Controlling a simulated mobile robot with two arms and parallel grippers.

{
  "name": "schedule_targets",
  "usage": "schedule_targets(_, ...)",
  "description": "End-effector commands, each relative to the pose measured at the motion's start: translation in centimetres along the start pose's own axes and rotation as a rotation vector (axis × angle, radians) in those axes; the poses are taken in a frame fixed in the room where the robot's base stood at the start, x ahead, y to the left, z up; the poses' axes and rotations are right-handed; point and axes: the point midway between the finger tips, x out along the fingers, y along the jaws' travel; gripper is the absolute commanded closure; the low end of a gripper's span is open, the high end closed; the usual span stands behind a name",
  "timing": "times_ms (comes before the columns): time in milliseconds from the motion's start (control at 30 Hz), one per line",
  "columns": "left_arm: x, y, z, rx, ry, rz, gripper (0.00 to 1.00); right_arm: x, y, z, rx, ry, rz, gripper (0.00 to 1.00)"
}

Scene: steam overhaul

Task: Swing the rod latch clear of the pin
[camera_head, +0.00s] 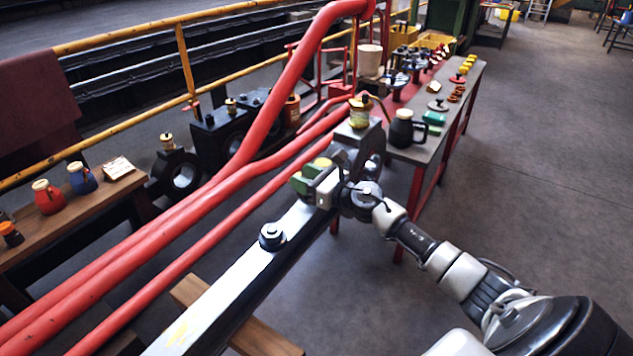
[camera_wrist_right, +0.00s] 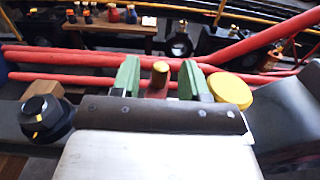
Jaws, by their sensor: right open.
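The grey steel rod (camera_head: 232,272) runs from the bottom up to a dark rod end (camera_head: 362,150). My right gripper (camera_head: 306,180), with green fingers, is at the rod near this end. In the wrist view the right gripper (camera_wrist_right: 160,80) is open. Its fingers stand on either side of a small brass-topped piece (camera_wrist_right: 160,72), with gaps on both sides. I cannot tell if this piece is the latch's knob or the pin. A yellow round cap (camera_wrist_right: 230,91) is just right of the fingers. The latch's outline is hidden by the gripper. My left gripper is out of view.
A dark bolt (camera_head: 271,237) stands on the rod; it also shows in the wrist view (camera_wrist_right: 46,116). Thick red pipes (camera_head: 190,212) run alongside the rod. A parts bench (camera_head: 440,140) stands behind, a wooden bench (camera_head: 75,215) at left. The floor at right is clear.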

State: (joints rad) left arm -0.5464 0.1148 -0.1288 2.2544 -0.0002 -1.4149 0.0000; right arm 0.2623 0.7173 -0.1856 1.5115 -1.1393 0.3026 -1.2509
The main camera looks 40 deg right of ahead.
Motion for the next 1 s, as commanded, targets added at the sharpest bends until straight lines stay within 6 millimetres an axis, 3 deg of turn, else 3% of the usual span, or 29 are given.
schedule_targets(267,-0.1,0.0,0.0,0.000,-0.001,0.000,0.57,-4.2,0.0,-0.3,-0.001,0.004,0.000,0.56)
schedule_targets(600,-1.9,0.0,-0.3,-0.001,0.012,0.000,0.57,-9.3,0.0,-0.2,0.001,0.002,0.001,0.56)
schedule_targets(1000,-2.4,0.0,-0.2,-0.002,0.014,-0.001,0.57,-10.4,0.1,0.0,0.000,0.001,0.002,0.56)
